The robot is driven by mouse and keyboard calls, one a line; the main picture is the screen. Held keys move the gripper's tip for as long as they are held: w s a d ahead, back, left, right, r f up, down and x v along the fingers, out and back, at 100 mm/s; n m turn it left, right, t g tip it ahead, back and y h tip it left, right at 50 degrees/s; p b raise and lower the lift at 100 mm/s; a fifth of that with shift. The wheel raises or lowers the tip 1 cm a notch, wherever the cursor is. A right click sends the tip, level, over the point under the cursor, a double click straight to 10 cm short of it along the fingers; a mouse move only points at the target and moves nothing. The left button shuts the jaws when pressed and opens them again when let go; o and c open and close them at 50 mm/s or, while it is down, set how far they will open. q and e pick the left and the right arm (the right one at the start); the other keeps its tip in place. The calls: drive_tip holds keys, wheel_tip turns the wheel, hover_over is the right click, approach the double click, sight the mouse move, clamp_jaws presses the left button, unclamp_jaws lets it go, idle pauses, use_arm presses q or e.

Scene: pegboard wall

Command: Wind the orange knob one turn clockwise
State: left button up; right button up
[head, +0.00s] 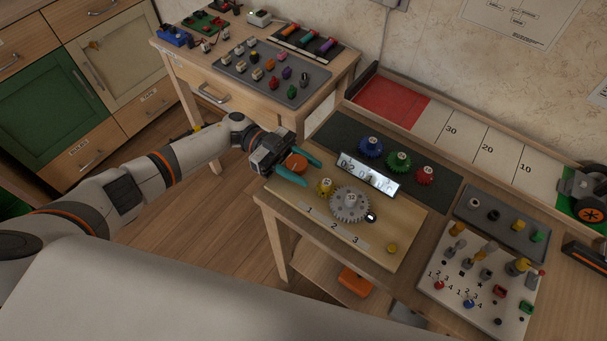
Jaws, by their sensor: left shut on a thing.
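The orange knob (295,163) sits at the far left end of the pale wooden gear board (384,228). My left gripper (306,169) reaches in from the left, with one teal finger on the far side of the knob and one on the near side. It is shut on the knob. The fingers and gripper body hide part of the knob and its mount. No turn mark on the knob can be made out. My right gripper is not in view.
Close to the right of my fingers are a small yellow gear (324,187), a grey gear (350,206) and a tilted display (355,174). Blue (371,147), green (398,160) and red (424,175) gears stand behind. A peg board (470,300) is at right.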

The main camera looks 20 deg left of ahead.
use_arm(q)
drive_tip(key=shift+s+m+g+y+b, duration=0.1)
drive_tip(key=shift+m+g+y+b, duration=0.5)
drive_tip(key=shift+m+g+b, duration=0.55)
drive_tip(key=shift+n, duration=0.25)
drive_tip(key=shift+r, duration=0.1)
drive_tip(key=o, duration=1)
drive_tip(key=shift+a, duration=0.1)
